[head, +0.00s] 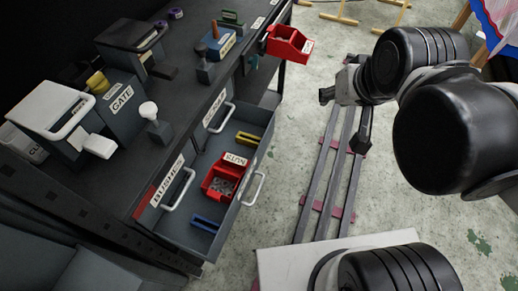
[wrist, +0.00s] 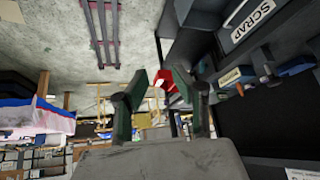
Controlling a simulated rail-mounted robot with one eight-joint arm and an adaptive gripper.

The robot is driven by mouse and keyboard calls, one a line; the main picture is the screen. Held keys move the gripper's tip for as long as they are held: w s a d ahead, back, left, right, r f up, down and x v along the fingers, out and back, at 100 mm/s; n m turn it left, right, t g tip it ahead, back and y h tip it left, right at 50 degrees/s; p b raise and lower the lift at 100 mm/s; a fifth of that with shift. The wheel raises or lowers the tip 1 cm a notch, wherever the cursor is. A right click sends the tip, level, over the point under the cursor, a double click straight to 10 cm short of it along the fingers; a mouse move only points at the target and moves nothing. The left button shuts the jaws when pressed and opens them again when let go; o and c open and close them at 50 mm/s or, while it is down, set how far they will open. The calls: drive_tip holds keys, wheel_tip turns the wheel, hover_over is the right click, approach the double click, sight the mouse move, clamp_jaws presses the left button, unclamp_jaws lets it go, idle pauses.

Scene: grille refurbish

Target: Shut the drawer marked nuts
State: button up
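A grey drawer (head: 172,229) stands pulled out from the dark workbench in the head view. Inside it is a red bin (head: 210,192) with a label that seems to read NUTS and small grey pieces in it. The drawer's pale handle (head: 255,190) is on its outer front, whose face is turned away, so any label there is hidden. My gripper (head: 344,117) is above the floor, right of and apart from the drawer. In the wrist view my gripper (wrist: 161,76) has its fingers apart with nothing held between them. The open drawer is not clearly identifiable in the wrist view.
A yellow piece (head: 247,139) and a blue piece (head: 205,224) lie in the drawer. Another red bin (head: 288,44) juts from the bench's far end. Boxes, including one marked GATE (head: 120,105), stand on the bench. Floor rails (head: 325,195) run beside open floor.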

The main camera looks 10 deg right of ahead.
drive_tip(key=w+m, duration=0.1)
drive_tip(key=w+f+m+b, duration=0.1)
drive_tip(key=m, duration=0.1)
drive_tip(key=w+f+m+g, duration=0.1)
drive_tip(key=w, duration=0.1)
drive_tip(key=shift+m+b, duration=0.3)
drive_tip(key=shift+b, duration=0.05)
clamp_jaws()
drive_tip(key=w+f+m+g+y+b, duration=0.2)
drive_tip(key=w+f+m+g+b, duration=0.3)
drive_tip(key=w+f+m, duration=1.15)
drive_tip(key=w+a+f+m+b, duration=0.1)
drive_tip(key=a+f+b, duration=0.4)
drive_tip(key=f, duration=0.5)
drive_tip(key=shift+w+a+f, duration=0.35)
drive_tip(key=shift+w+f, duration=0.05)
drive_tip(key=shift+w, duration=0.25)
